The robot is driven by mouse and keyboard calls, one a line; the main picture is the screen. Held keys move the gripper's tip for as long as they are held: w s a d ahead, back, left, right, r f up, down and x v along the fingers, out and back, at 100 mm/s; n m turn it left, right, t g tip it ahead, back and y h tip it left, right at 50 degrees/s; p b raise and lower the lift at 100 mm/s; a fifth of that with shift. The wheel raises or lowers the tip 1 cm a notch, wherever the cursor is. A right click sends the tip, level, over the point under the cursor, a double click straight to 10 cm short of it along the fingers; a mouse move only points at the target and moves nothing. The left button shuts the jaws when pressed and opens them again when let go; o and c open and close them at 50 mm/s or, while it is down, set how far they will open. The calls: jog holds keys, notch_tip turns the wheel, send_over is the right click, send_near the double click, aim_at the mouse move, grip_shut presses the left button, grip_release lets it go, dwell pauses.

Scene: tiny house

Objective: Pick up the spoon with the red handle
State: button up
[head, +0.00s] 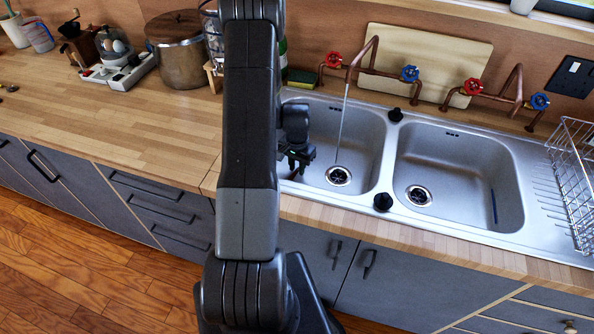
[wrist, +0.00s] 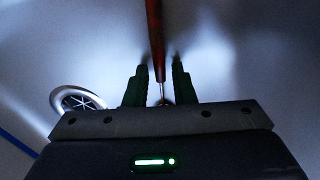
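The spoon's red-brown handle (wrist: 156,40) runs down from the top edge of the wrist view to between my gripper's fingers. Its thin metal neck (wrist: 162,92) shows near the gripper body, and the bowl end is mostly hidden there. My gripper (wrist: 161,78) is open, with one finger on each side of the spoon and a gap visible on the right. In the head view my gripper (head: 298,160) is low in the left part of the left sink basin (head: 362,130). I cannot make out the spoon there; my arm blocks part of the basin.
A drain (wrist: 78,100) lies left of the fingers in the wrist view, with a thin blue strip (wrist: 18,144) below it. The right basin (head: 465,165) holds a dark blue thin object (head: 494,207). Copper taps (head: 362,60) rise behind, and a wire rack (head: 575,165) stands right.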

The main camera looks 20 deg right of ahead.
grip_shut()
jog(key=shift+r, duration=0.1)
